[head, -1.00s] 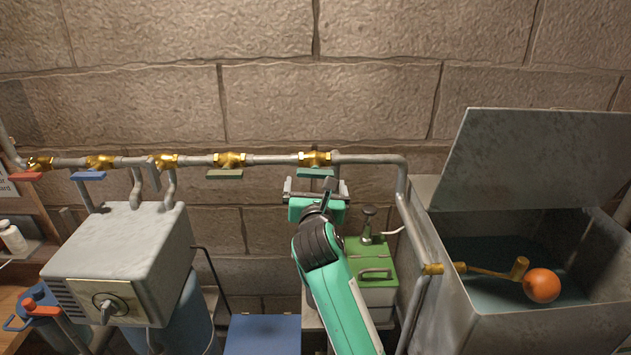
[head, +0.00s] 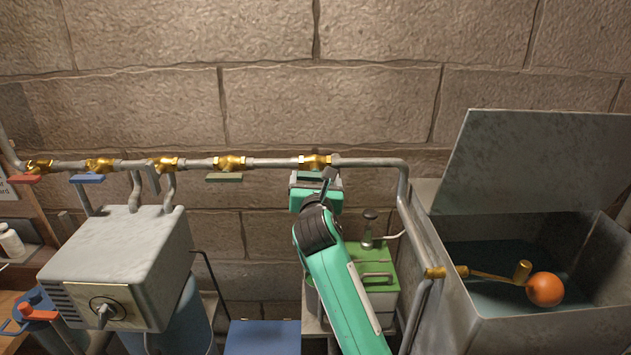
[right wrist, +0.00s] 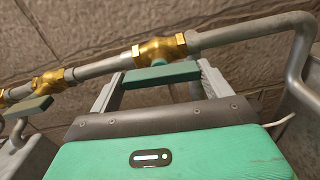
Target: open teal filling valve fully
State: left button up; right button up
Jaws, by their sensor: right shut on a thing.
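The teal valve handle (head: 309,175) sits under a brass valve body (head: 315,161), the rightmost on the wall pipe. The handle lies roughly parallel to the pipe. In the right wrist view the teal handle (right wrist: 160,74) spans between my two grey fingers, below the brass body (right wrist: 160,50). My right gripper (head: 316,180) is shut on the handle, one finger at each end; it also shows in the right wrist view (right wrist: 158,80). In the head view my gripper partly hides the handle. My left gripper is not in view.
An olive-green valve handle (head: 225,178) is left of the teal one, with blue (head: 87,179) and red (head: 26,179) handles farther left. The pipe (head: 370,162) bends down at right toward an open metal tank (head: 545,325) with an orange float (head: 544,289). A green-topped box (head: 376,262) stands below.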

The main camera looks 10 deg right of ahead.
jog(key=shift+r+n+p, duration=0.15)
jog(key=shift+n+p, duration=0.25)
jog(key=shift+p, duration=0.1)
jog(key=shift+n+p, duration=0.3)
jog(key=shift+n, duration=0.1)
jog(key=o, duration=0.9)
jog(key=shift+f, duration=0.2)
